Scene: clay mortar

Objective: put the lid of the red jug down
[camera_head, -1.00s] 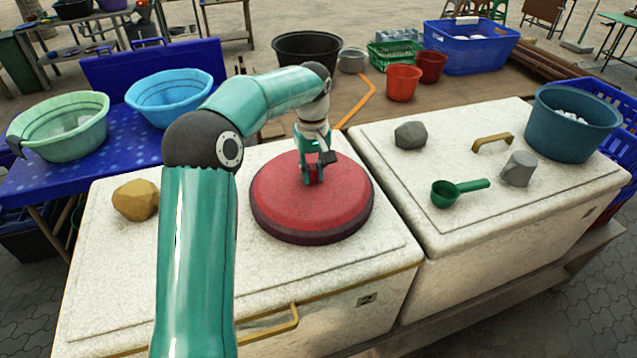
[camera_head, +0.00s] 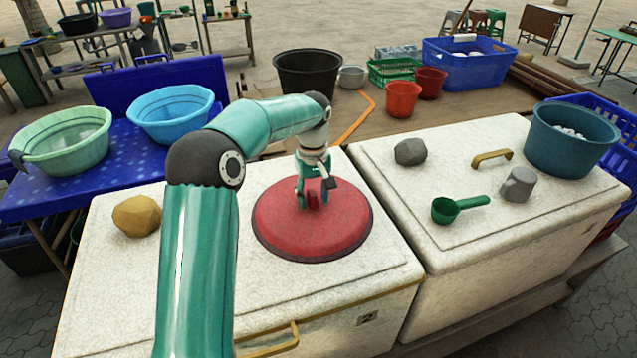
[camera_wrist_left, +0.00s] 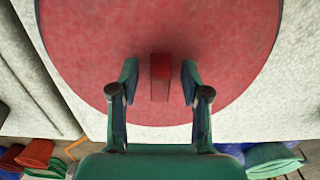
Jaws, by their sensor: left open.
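The red lid (camera_head: 275,222) is a wide round disc with a small upright red handle. It lies flat on the white top of the left chest, and it fills much of the left wrist view (camera_wrist_left: 90,50). My left gripper (camera_head: 314,197) is over the middle of the lid. Its fingers (camera_wrist_left: 160,70) are open, one on each side of the handle (camera_wrist_left: 160,84), with a gap on both sides. No red jug can be made out for certain. My right gripper is not in view.
A yellowish stone (camera_head: 137,216) lies left of the lid on the left chest (camera_head: 110,285). The right chest holds a grey stone (camera_head: 410,152), a green scoop (camera_head: 447,211), a grey mug (camera_head: 518,185) and a teal tub (camera_head: 570,145). Free room lies in front of the lid.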

